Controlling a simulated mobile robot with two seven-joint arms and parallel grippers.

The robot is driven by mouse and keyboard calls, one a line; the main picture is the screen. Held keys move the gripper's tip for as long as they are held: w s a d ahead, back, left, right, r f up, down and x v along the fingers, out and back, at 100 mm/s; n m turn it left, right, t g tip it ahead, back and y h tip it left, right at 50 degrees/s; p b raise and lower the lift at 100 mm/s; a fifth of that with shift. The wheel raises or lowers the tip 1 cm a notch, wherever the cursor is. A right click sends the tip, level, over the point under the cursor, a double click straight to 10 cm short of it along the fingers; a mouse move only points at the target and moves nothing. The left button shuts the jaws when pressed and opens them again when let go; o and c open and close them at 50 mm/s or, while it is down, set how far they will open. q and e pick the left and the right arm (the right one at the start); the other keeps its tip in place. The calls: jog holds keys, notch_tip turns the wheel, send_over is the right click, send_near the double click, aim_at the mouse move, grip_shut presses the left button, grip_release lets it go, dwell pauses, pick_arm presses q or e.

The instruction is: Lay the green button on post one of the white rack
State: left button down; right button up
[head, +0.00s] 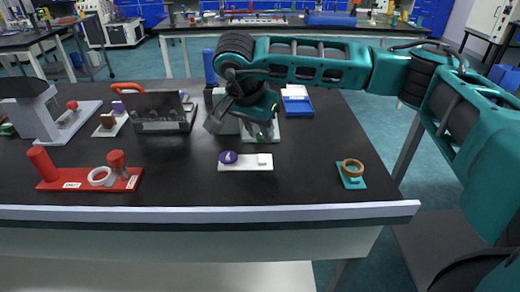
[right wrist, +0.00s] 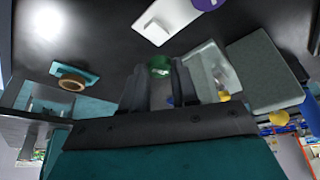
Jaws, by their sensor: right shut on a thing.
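The green button (right wrist: 160,65) shows between the fingertips of my right gripper (right wrist: 160,84) in the right wrist view; the gripper is shut on it. In the head view my right gripper (head: 262,132) points down above the table, behind the white rack (head: 245,167). The rack is a low white plate. A purple button (head: 228,157) with a white mark lies at its left end, and a small white block or post (head: 263,160) stands at its right. The rack also shows at the top of the right wrist view (right wrist: 160,19). My left gripper is not in view.
A grey and white device (head: 286,132) stands just behind the gripper. A teal base with a brown ring (head: 352,180) is at the right. A red rack (head: 75,184) with a white ring is at the left. The table between the white rack and front edge is clear.

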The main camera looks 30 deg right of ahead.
aim_at(263, 157)
jog(key=shift+f, duration=2.6)
jog(key=o, duration=1)
jog(key=shift+f, duration=0.1)
jog(key=shift+r, duration=0.25)
jog(key=v, duration=1.1)
jog(key=shift+a+r, duration=0.25)
jog(key=shift+r, duration=0.05)
